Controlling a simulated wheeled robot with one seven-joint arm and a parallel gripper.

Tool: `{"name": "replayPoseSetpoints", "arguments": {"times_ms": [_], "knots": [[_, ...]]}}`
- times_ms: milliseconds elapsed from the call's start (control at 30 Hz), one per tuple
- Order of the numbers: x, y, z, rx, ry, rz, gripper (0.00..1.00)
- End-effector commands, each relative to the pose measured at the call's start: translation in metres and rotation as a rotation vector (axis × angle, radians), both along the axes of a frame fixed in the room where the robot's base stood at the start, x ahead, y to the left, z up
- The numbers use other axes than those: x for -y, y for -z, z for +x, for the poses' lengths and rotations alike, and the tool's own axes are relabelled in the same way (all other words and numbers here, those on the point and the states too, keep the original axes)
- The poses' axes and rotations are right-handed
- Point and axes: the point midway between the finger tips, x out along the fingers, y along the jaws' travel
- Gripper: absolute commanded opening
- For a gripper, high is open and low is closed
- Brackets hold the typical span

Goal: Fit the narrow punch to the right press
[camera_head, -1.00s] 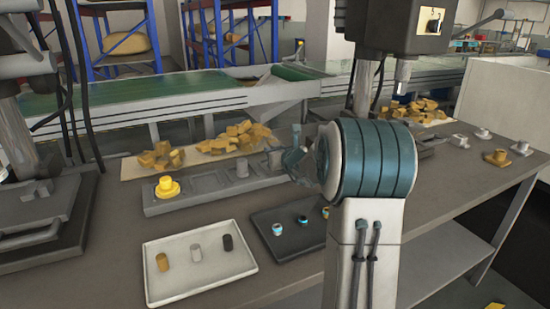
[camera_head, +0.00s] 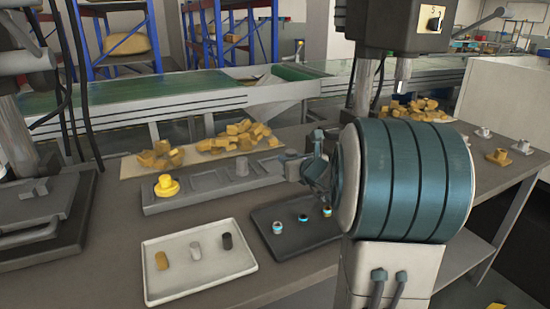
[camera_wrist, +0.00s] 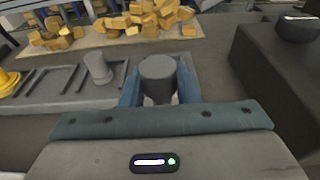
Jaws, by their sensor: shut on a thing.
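My gripper (camera_wrist: 159,88) is shut on a grey cylindrical punch (camera_wrist: 158,70), held upright between the blue fingers in the wrist view. In the head view my gripper (camera_head: 316,170) is at the right end of the grey slotted rack (camera_head: 155,208), and the held punch cannot be made out. Another grey punch (camera_head: 242,166) stands in the rack; it also shows left of my gripper in the wrist view (camera_wrist: 98,68). A yellow punch (camera_head: 166,186) stands in the rack's left part. The right press (camera_head: 395,30) has a bright ram (camera_head: 403,72); my arm hides its lower part.
A white tray (camera_head: 158,300) with three small cylinders and a dark tray (camera_head: 290,252) with three small ringed parts lie in front of the rack. Yellow pieces (camera_head: 240,136) lie behind it. A dark block (camera_wrist: 275,85) stands right of my gripper in the wrist view.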

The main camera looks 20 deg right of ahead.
Motion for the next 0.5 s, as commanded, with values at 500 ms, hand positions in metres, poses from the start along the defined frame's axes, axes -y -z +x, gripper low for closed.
{"name": "replayPoseSetpoints", "arguments": {"times_ms": [500], "knots": [[0.001, -0.004, -0.021, 0.001, 0.000, -0.001, 0.01]]}}
